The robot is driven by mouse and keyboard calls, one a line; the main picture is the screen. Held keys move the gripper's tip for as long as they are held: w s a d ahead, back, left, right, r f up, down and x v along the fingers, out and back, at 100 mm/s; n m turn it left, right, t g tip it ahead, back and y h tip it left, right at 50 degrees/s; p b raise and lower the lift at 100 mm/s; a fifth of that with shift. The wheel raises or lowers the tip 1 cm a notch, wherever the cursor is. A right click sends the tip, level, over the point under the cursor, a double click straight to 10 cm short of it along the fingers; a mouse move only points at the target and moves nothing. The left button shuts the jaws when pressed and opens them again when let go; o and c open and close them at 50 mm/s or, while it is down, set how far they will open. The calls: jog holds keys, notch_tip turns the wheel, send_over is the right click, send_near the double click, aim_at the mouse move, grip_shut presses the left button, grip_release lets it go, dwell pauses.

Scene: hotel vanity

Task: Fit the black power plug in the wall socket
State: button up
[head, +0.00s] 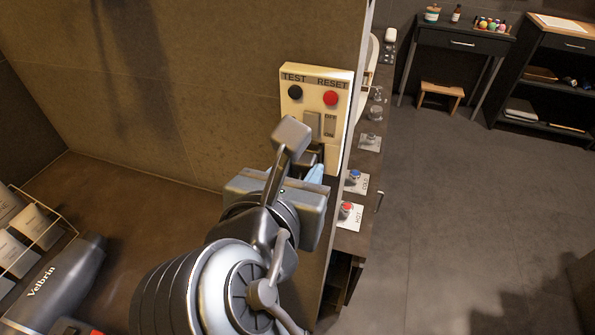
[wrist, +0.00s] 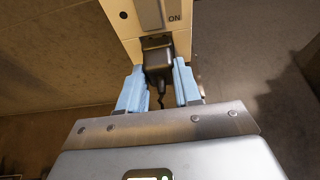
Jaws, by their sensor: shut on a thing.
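The black power plug (wrist: 157,55) is between the blue fingers of my gripper (wrist: 158,72) in the wrist view, with its cord hanging down toward me. My gripper is shut on the plug. The plug is up against the lower part of the cream wall socket panel (wrist: 127,28); I cannot tell whether its prongs are inside. In the head view the panel (head: 343,85) carries a black TEST button, a red RESET button and a switch. My gripper (head: 312,168) is at its lower end, and my arm hides much of the plug and the socket face.
Below the wall on the left lies a brown counter (head: 85,185) with a grey Velbrin hair dryer (head: 55,285) and a wire rack of cards (head: 35,235). Right of the wall edge are blue and red taps (head: 346,209). Open floor lies farther right.

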jog(key=shift+w+d+p, duration=0.3)
jog(key=shift+w+p, duration=0.55)
jog(key=shift+p, duration=0.25)
dwell(0.3)
jog(key=o, duration=1.1)
jog(key=v, duration=0.7)
jog(key=shift+s, duration=0.35)
jog(key=shift+r, duration=0.1)
